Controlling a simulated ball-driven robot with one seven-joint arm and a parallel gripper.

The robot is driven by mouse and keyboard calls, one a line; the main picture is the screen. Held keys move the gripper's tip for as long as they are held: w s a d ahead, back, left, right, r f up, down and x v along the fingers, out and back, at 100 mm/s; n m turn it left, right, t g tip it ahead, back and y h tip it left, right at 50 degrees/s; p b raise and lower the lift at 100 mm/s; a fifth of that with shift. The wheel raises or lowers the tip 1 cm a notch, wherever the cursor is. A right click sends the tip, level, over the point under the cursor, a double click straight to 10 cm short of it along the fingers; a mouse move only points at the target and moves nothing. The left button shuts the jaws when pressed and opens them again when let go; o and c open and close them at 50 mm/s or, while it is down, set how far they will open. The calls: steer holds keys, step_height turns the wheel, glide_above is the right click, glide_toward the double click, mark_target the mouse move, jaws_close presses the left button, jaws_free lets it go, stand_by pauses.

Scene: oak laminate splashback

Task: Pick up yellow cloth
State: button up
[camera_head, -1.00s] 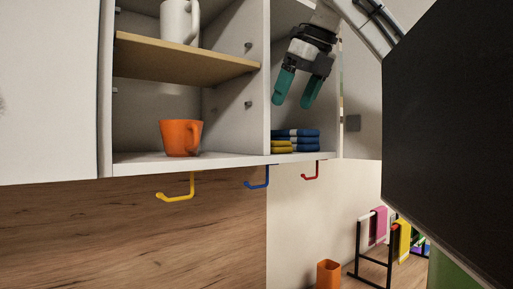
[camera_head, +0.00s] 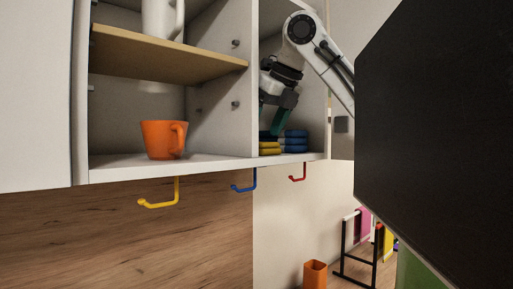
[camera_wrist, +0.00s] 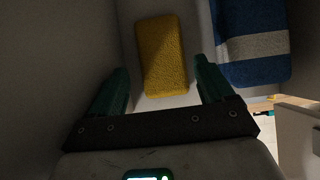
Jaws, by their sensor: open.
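The yellow cloth (camera_head: 269,149) lies folded in a small stack at the left of the right-hand cabinet compartment, against the divider. In the wrist view the yellow cloth (camera_wrist: 163,56) shows from above as a textured rectangle, ahead of and between my fingertips. My gripper (camera_head: 273,126) is inside the compartment just above the cloth; in the wrist view my gripper (camera_wrist: 166,80) has its two green fingers spread with nothing between them. Whether a fingertip touches the cloth cannot be told.
Folded blue cloths (camera_head: 294,141), one with a grey stripe in the wrist view, lie just right of the yellow one. The cabinet divider is close on the left. An orange mug (camera_head: 163,139) stands in the left compartment. Yellow, blue and red hooks hang below the shelf.

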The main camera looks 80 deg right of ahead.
steer(key=x, duration=0.4)
steer(key=shift+p, duration=0.35)
steer(key=shift+s, duration=0.1)
steer(key=c, duration=0.8)
